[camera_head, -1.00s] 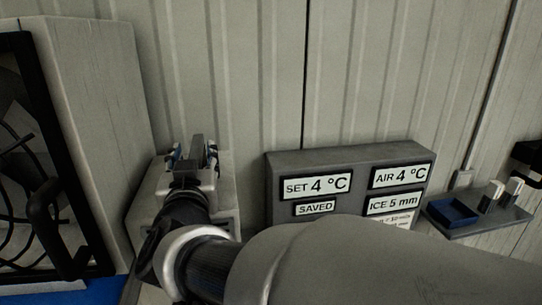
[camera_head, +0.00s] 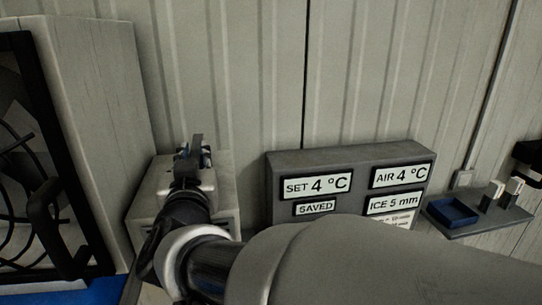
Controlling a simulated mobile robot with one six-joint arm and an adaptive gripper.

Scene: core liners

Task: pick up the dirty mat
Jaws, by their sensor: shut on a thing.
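My gripper (camera_head: 194,157) is at the left of centre, above a pale box by the wall. Its fingers are close together on a thin dark grey upright piece (camera_head: 197,143), of which only the upper part shows. My own arm and fingers hide its lower part, so I cannot tell what it is or whether it is fixed to the box. I see nothing that I can clearly make out as a dirty mat.
The pale box (camera_head: 150,192) stands under my gripper. A grey display panel (camera_head: 350,158) reads SET 4 °C, AIR 4 °C, SAVED and ICE 5 mm. A blue tray (camera_head: 453,211) sits on a shelf at right. A black-framed fan unit (camera_head: 108,150) stands at left.

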